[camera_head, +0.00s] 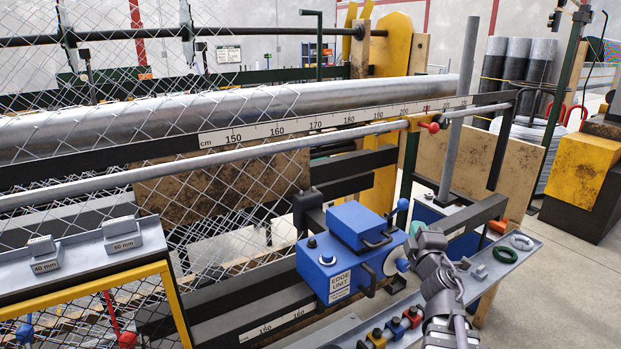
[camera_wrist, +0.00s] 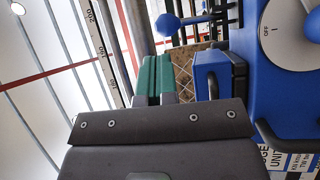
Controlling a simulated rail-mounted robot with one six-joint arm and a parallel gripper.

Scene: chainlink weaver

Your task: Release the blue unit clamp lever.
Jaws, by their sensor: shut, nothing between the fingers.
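The blue edge unit (camera_head: 340,270) sits on dark rails at centre right in the head view. Its clamp lever has a blue ball knob (camera_head: 403,204) standing up behind the unit's right side. In the wrist view a blue knob (camera_wrist: 167,24) on a dark rod shows just beyond my fingertips, and the blue unit body (camera_wrist: 255,75) fills the right. My gripper (camera_head: 422,238) is at the unit's right end, below the knob. In the wrist view my gripper (camera_wrist: 155,65) has its green-padded fingers together, empty, pointing toward the knob. A gap shows between fingertips and knob; contact is not seen.
A white dial (camera_wrist: 290,35) and dark handle (camera_wrist: 212,80) are close on the right. A grey tray (camera_head: 500,262) with small parts runs along the right. A measuring rail (camera_head: 290,128) and wire mesh lie behind. Weights (camera_head: 122,233) sit on the left shelf.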

